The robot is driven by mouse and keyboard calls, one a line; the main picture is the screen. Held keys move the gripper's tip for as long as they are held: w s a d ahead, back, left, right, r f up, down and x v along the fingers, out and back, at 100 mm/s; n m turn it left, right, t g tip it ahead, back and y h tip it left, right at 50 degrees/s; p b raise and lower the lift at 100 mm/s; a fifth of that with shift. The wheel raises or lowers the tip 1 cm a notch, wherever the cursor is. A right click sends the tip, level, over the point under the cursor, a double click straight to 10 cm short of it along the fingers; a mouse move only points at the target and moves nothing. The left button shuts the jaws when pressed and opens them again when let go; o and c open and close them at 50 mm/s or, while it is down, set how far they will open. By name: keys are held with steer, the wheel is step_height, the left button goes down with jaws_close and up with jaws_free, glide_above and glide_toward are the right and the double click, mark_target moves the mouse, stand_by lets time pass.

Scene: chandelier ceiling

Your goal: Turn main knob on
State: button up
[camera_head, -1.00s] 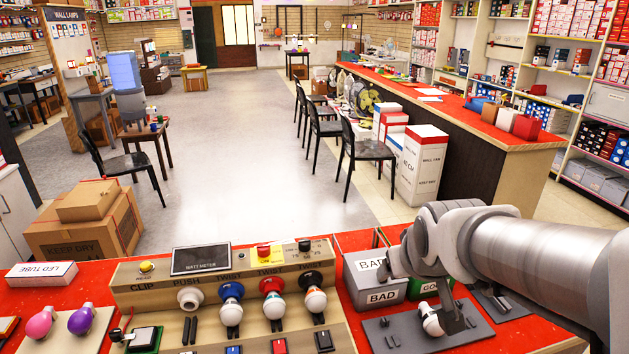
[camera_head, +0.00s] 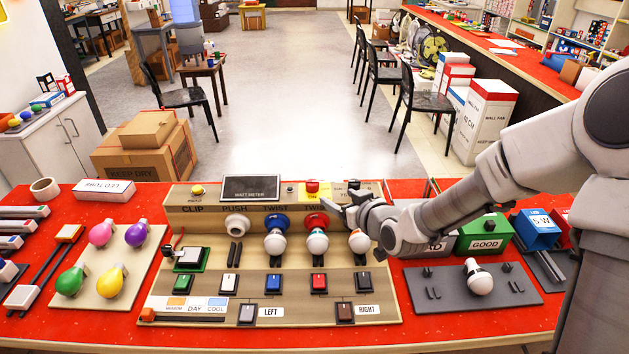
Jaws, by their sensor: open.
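The test panel (camera_head: 182,212) is a tan box on the red counter. On its upper ledge are a red button on a yellow plate (camera_head: 312,187) and, to the right, a small black knob (camera_head: 354,184), which I take to be the main knob. My gripper (camera_head: 338,207) is in front of and just below that knob, fingers pointing left, and is open and empty. It hides the rightmost socket and some lettering. I cannot tell whether it touches the panel, nor read the knob's setting.
A grey tray with a bulb (camera_head: 480,280) and a green GOOD bin (camera_head: 484,234) are at right. Coloured bulbs lie on a board (camera_head: 105,262) at left.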

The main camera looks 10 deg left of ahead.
mark_target(313, 183)
steer(key=x, duration=1.7)
steer(key=shift+w+a, duration=0.1)
steer(key=shift+a, duration=0.15)
jaws_close()
